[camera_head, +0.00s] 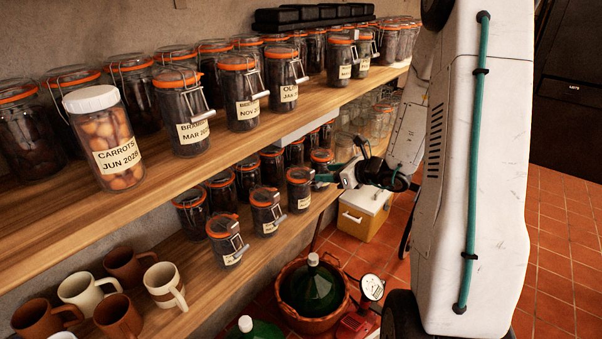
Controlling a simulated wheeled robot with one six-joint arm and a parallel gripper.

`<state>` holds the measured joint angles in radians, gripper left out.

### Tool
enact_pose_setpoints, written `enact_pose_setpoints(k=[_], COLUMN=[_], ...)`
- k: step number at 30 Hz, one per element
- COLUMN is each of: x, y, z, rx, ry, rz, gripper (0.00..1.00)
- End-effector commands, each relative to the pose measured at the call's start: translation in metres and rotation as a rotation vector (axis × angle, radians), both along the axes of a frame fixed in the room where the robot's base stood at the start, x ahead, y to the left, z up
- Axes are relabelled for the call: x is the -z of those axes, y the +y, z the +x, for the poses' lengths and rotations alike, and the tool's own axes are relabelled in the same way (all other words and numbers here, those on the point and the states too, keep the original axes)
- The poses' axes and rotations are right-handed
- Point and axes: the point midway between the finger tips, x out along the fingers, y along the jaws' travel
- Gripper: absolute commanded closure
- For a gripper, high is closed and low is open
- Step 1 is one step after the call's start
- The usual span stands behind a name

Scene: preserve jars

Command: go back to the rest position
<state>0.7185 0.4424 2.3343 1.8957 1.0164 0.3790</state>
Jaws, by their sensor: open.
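My white arm comes down the right side of the head view, and my gripper (324,179) is at the right end of the lower shelf (235,258). Its jaws are open. They are right beside a small dark jar (299,193) with an orange lid, which stands upright on that shelf. I cannot tell whether the fingers touch the jar or reach around it. The far finger is partly hidden.
The upper shelf (150,187) holds many labelled jars, including a white-lidded carrots jar (108,140). Mugs (165,286) stand at the lower shelf's near left. A basket with a green bottle (312,288), a scale (371,288) and a yellow-white box (364,213) are on the floor.

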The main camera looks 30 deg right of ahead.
Motion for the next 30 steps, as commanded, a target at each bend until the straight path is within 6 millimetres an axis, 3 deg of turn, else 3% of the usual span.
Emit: enact_pose_setpoints(k=[6,23,26,30], x=[-0.006,-0.006,-0.003,-0.005], y=[-0.005,-0.004,0.009,0.045], z=[-0.013,-0.013,-0.020,-0.046], rx=[0.001,-0.008,-0.093,-0.333], ry=[0.001,-0.005,-0.008,-0.014], rz=[-0.001,-0.012,-0.051,-0.148], gripper=[0.47,0.47,0.47,0.47])
